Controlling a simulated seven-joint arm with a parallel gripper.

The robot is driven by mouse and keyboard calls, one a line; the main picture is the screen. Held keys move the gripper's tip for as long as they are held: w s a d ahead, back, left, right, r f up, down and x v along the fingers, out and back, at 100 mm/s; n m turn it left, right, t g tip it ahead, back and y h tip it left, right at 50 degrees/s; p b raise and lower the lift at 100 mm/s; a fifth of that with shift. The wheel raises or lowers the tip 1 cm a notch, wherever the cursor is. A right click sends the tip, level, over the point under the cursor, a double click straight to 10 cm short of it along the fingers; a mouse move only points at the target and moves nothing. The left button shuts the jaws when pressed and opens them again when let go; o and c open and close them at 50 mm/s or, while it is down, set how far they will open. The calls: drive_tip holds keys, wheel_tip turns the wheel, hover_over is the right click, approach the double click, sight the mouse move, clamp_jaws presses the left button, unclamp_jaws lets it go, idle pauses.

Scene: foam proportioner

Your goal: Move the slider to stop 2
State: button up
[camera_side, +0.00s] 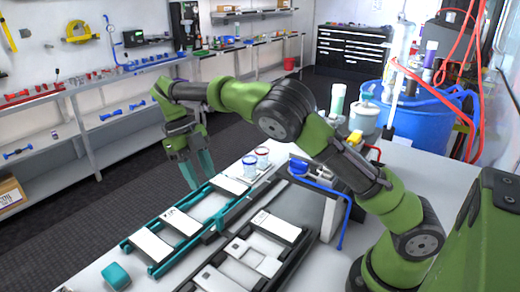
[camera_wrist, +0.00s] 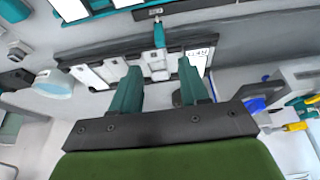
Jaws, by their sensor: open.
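A teal-railed frame with white panels (camera_side: 152,244) lies on the table, and a black frame with white panels (camera_side: 212,279) lies in front of it. In the wrist view, a black-edged panel unit (camera_wrist: 88,76) has a small teal piece (camera_wrist: 159,36) at its middle, which may be the slider. I cannot tell for sure, and no stop numbers are legible. My gripper (camera_side: 198,170) points down above the far side of the teal-railed frame. In the wrist view my gripper (camera_wrist: 159,68) has its teal fingers spread, with nothing held between them.
Two small cups, one blue-rimmed (camera_side: 249,166) and one red-rimmed (camera_side: 262,158), stand behind the frames. A teal block (camera_side: 116,275) lies at the front left. A blue-handled lever (camera_side: 345,222) stands at the right. A blue drum (camera_side: 425,115) stands behind.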

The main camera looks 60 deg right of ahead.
sight(219, 219)
drive_tip(key=x, duration=1.3)
drive_tip(key=shift+c, duration=0.3)
clamp_jaws()
